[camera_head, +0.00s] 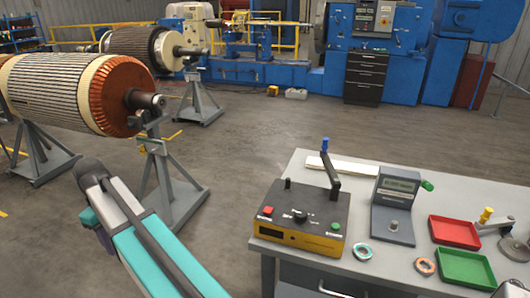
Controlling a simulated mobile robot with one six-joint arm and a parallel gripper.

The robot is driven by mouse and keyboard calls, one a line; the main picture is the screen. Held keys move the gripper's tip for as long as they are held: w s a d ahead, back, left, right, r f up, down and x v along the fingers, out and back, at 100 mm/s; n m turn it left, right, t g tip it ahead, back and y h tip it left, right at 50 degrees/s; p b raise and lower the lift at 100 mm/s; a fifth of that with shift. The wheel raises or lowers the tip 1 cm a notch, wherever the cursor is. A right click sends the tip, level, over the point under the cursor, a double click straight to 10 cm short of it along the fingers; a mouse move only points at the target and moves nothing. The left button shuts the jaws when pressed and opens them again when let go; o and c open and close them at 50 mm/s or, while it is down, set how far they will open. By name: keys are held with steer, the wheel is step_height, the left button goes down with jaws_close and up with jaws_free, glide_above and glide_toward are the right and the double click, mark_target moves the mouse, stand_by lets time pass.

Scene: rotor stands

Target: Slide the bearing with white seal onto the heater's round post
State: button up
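Two small ring-shaped bearings lie flat on the bench top. The other (425,266) has an orange-toned ring and lies farther right; which one has the white seal is hard to tell at this size. A grey unit with a display carries a short round post (394,225) on its low front plate, with nothing around it. The black-and-yellow box (300,218) has knobs and an upright blue-tipped lever; I cannot tell which unit is the heater. My gripper is not in view.
My teal-and-white arm crosses the lower left. A rotor (75,95) on stands is beyond it; floor between is clear.

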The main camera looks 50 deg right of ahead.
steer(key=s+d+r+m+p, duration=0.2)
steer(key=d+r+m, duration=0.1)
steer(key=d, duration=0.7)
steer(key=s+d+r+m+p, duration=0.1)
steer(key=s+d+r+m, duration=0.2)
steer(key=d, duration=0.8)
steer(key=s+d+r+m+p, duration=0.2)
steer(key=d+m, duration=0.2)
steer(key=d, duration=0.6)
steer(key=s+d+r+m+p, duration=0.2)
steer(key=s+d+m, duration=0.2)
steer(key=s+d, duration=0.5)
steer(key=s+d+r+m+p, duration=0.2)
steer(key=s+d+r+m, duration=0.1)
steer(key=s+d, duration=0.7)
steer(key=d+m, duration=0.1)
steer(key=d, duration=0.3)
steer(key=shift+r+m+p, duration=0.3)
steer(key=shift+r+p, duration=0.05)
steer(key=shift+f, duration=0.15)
steer(key=b, duration=0.3)
glide_above(288, 179)
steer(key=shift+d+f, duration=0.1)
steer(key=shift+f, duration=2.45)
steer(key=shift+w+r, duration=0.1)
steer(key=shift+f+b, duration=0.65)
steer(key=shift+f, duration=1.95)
